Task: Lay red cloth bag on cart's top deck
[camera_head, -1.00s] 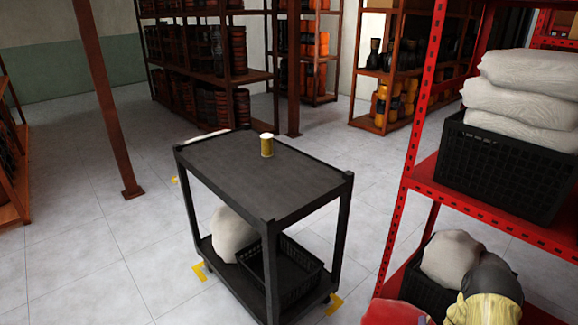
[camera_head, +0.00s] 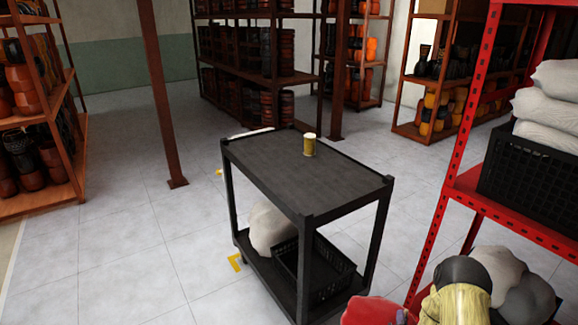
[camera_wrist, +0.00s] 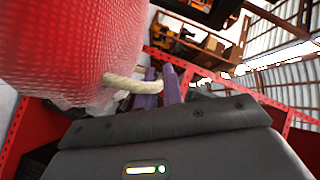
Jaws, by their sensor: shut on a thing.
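The red cloth bag (camera_wrist: 75,45) fills the upper left of the wrist view, with a pale rope (camera_wrist: 122,84) running from it. My gripper (camera_wrist: 160,80), with purple fingers, is shut on this rope, so the bag hangs beside it. In the head view the red bag (camera_head: 370,311) shows at the bottom edge, partly cut off, and my fingers are not clear there. The black cart (camera_head: 318,218) stands at the centre, beyond and left of the bag. Its top deck (camera_head: 265,165) is flat and mostly bare.
A gold can (camera_head: 309,145) stands on the deck near its far edge. The lower shelf holds a pale sack (camera_head: 271,228) and a black crate (camera_head: 320,270). A red rack (camera_head: 462,190) with a crate and pale sacks stands close on the right. Floor left of the cart is clear.

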